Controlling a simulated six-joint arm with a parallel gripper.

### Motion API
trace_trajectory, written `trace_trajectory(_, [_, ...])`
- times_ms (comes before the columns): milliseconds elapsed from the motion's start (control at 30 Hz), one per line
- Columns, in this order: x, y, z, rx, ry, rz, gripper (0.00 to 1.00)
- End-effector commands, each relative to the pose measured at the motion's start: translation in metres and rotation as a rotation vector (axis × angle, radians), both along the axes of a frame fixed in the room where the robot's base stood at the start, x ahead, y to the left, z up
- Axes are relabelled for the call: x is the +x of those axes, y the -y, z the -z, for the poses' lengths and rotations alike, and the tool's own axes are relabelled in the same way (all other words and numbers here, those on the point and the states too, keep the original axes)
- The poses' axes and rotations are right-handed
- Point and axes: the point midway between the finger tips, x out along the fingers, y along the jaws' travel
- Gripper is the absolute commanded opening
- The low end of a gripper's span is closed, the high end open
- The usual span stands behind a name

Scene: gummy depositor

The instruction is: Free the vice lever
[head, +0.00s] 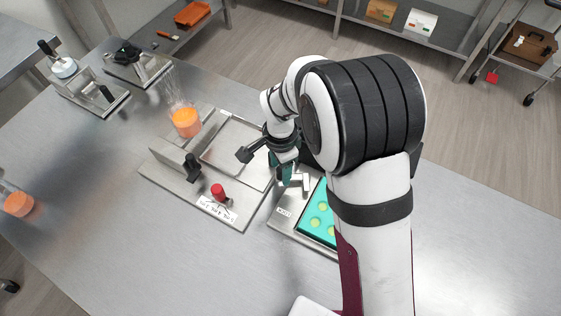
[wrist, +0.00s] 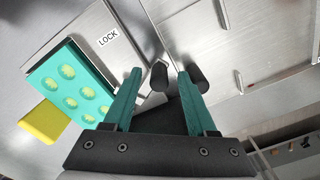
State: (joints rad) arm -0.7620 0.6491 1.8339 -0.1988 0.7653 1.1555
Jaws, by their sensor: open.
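My gripper (wrist: 160,74) is open, with its two teal fingers apart and pointing toward the LOCK plate. A short black handle (wrist: 157,80) shows between the fingertips, close to the left one; I cannot tell whether they touch. It appears to be the vice lever's grip, near the LOCK label (wrist: 108,37). A second black handle (wrist: 200,78) shows beside the right fingertip. In the head view my gripper (head: 287,178) is low at the vice plate (head: 283,214), and my arm hides part of it. The teal mould (wrist: 70,82) with round yellow-green gummies sits in the vice.
The depositor base (head: 243,219) with a red knob (head: 218,191) stands left of the vice. A black-ended handle (head: 245,155) juts out near my wrist. A yellow block (wrist: 48,123) lies beside the mould. The steel table is clear in front.

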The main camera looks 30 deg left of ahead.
Motion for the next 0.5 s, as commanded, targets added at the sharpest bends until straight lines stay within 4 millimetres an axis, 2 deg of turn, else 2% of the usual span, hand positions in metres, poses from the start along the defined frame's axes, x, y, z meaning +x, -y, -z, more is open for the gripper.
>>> trace_trajectory(167, [0.001, -0.001, -0.025, 0.004, 0.004, 0.000, 0.57])
trace_trajectory(500, [0.001, -0.001, -0.123, 0.004, 0.005, 0.000, 0.57])
